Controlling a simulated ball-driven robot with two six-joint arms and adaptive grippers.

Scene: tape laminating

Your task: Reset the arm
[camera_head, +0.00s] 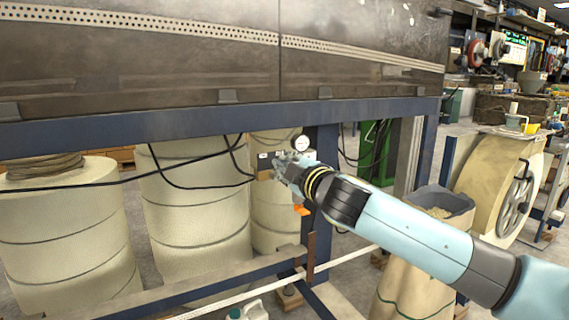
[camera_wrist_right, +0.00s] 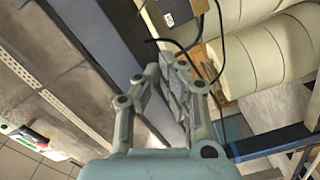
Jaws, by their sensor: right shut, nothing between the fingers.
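My right arm (camera_head: 420,235) comes in from the lower right in the head view and reaches toward the machine's blue frame. My right gripper (camera_head: 280,172) is at its end, small and partly merged with a small box and a round gauge (camera_head: 301,143) behind it. In the right wrist view the right gripper (camera_wrist_right: 176,66) shows its grey fingers together, with nothing visible between them. My left gripper is in neither view.
A blue beam (camera_head: 130,128) crosses above the arm, under a brown machine panel (camera_head: 150,75). Large cream rolls (camera_head: 195,215) stand at the left, with black cables (camera_head: 190,187) before them. An open bag (camera_head: 440,205) and a large wheel (camera_head: 495,190) stand at the right.

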